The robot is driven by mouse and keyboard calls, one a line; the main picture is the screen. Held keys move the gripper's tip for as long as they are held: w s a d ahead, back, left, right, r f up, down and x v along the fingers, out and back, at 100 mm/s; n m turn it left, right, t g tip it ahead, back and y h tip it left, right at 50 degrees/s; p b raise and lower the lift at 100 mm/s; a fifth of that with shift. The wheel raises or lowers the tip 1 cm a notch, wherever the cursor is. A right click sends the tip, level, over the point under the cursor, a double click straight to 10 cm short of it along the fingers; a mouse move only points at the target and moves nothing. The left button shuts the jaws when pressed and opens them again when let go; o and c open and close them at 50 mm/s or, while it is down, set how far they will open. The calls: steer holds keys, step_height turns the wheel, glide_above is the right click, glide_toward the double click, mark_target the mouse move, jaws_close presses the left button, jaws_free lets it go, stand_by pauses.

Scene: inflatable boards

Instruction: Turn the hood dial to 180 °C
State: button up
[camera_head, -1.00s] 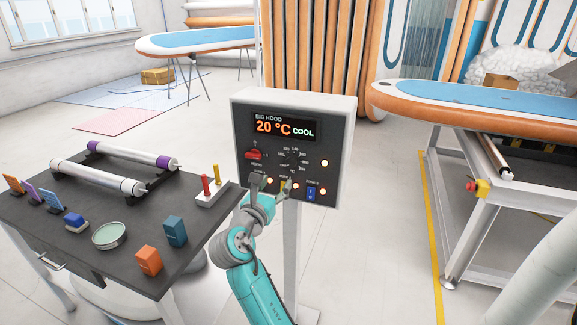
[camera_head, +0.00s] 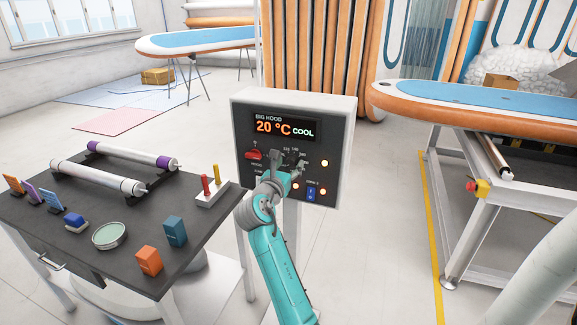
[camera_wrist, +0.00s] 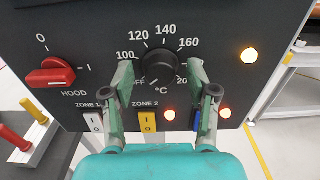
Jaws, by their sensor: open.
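The hood control box (camera_head: 244,170) has a dark panel with a display (camera_head: 286,127) reading "BIG HOOD 20 °C COOL". In the wrist view the black temperature dial (camera_wrist: 158,66) sits in a printed scale with 100, 120, 140 and 160 legible and OFF at lower left. I cannot make out where its pointer is. My gripper (camera_wrist: 160,85) is open, with one finger on each side of the dial; I cannot tell whether they touch it. In the head view my gripper (camera_head: 286,163) covers most of the dial.
A red hood switch (camera_wrist: 50,74) is left of the dial. A dark table (camera_head: 190,228) with rollers and small boxes stands left. A board on a frame (camera_head: 480,115) stands right.

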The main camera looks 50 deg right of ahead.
jaws_close()
